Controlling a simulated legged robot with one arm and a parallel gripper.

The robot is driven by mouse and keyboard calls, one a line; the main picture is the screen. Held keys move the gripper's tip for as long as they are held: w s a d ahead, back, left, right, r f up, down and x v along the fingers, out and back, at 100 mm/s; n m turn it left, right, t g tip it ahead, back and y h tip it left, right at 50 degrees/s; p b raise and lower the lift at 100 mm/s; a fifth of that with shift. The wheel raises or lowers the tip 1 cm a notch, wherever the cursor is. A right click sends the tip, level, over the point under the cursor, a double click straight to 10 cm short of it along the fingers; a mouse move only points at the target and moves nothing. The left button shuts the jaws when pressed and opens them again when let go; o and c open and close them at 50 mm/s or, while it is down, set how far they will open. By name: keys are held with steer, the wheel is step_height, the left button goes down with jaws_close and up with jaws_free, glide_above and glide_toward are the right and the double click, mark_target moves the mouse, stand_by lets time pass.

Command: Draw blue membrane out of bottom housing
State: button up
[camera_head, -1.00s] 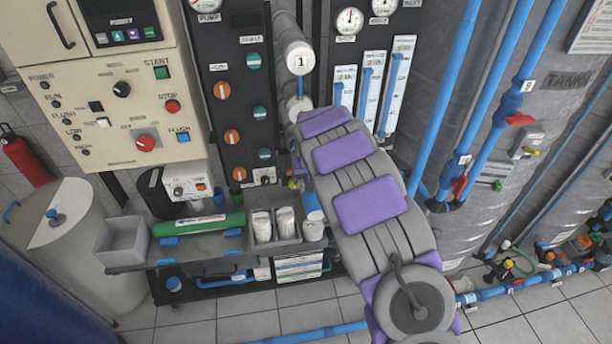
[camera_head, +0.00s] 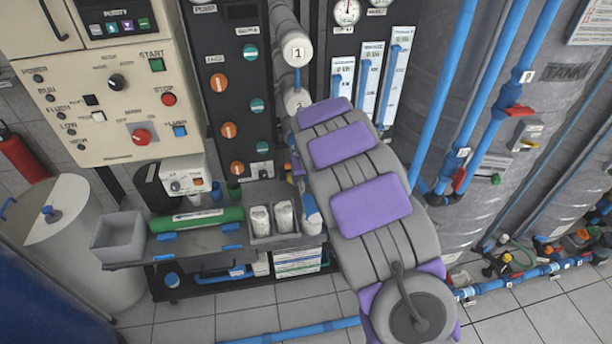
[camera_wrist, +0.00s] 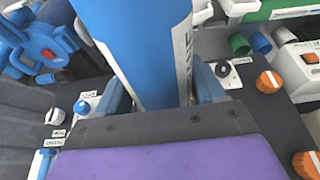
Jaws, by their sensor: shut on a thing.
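The blue membrane (camera_wrist: 148,45) is a thick blue cylinder with a white printed label, seen close up in the wrist view. My gripper (camera_wrist: 163,98) is shut on it, with a finger on either side. The membrane runs out of the top of the wrist view, so its far end is hidden. In the head view my arm hides the gripper and most of what it holds. White round housing ends are stacked there: one marked 1 (camera_head: 297,50) on top, and a lower housing (camera_head: 296,101) partly behind my arm. I cannot tell whether the membrane still touches a housing.
A dark bench holds a green tube (camera_head: 197,219), a grey bin (camera_head: 118,236) and a small tray (camera_head: 274,238) of white bottles. Panels with knobs stand behind. Blue pipes (camera_head: 443,100) and grey tanks stand at right.

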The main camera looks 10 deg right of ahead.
steer(key=shift+s+b, duration=0.55)
steer(key=shift+s, duration=1.2)
steer(key=shift+s+b, duration=0.7)
steer(key=shift+s, duration=1.35)
